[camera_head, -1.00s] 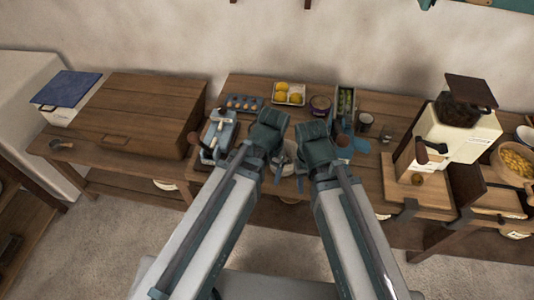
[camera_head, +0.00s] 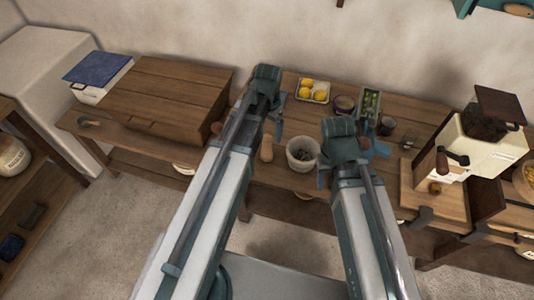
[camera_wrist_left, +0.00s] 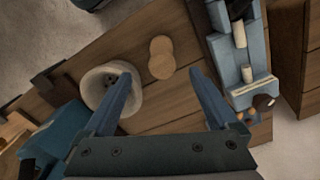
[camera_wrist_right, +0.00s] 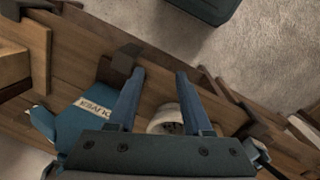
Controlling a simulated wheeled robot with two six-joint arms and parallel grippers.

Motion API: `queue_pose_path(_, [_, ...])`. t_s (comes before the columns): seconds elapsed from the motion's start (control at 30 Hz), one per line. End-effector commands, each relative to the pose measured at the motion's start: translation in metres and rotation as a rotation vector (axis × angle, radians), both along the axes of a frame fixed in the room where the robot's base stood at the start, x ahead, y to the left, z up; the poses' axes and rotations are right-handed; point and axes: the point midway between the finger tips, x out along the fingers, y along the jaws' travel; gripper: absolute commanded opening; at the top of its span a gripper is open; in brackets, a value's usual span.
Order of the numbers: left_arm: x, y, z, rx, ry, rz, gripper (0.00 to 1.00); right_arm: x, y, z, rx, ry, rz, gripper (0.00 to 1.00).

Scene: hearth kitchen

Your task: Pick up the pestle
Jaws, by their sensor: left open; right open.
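The pestle (camera_head: 267,148), light wood, stands upright on the table beside the pale mortar (camera_head: 303,153). From above in the left wrist view, the pestle (camera_wrist_left: 161,58) shows as two round wooden shapes, apart from the mortar (camera_wrist_left: 104,86), which has dark bits inside. My left gripper (camera_head: 272,108) is open and empty; in its wrist view the pestle lies beyond and between the fingertips (camera_wrist_left: 161,73). My right gripper (camera_head: 350,165) is open and empty, to the right of the mortar. In the right wrist view the mortar (camera_wrist_right: 163,117) is partly hidden by my gripper.
A yellow-fruit tray (camera_head: 312,91), a green-filled container (camera_head: 370,102) and a dark cup (camera_head: 386,125) stand behind. A grinder (camera_head: 478,145) is at the right, a wooden chest (camera_head: 165,92) at the left.

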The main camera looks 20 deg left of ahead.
Motion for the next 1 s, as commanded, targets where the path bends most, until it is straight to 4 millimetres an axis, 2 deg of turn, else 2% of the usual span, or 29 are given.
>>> queue_pose_path(0.03, [0.000, 0.000, -0.016, 0.000, 0.000, 0.000, 0.93, 0.000, 0.000, -0.016, 0.000, 0.000, 0.000, 0.50])
queue_pose_path(0.23, [0.000, 0.000, -0.043, 0.000, 0.000, 0.000, 0.93, 0.000, 0.000, -0.043, 0.000, 0.000, 0.000, 0.50])
queue_pose_path(0.33, [0.000, 0.000, -0.050, 0.000, 0.000, 0.000, 0.93, 0.000, 0.000, -0.050, 0.000, 0.000, 0.000, 0.50])
queue_pose_path(0.67, [0.000, 0.001, -0.055, 0.000, 0.000, 0.001, 0.93, 0.000, 0.000, -0.055, 0.000, 0.000, 0.000, 0.50])
queue_pose_path(1.0, [-0.001, 0.004, -0.096, 0.000, 0.000, 0.000, 0.93, 0.000, 0.000, -0.096, 0.000, 0.000, 0.000, 0.50])
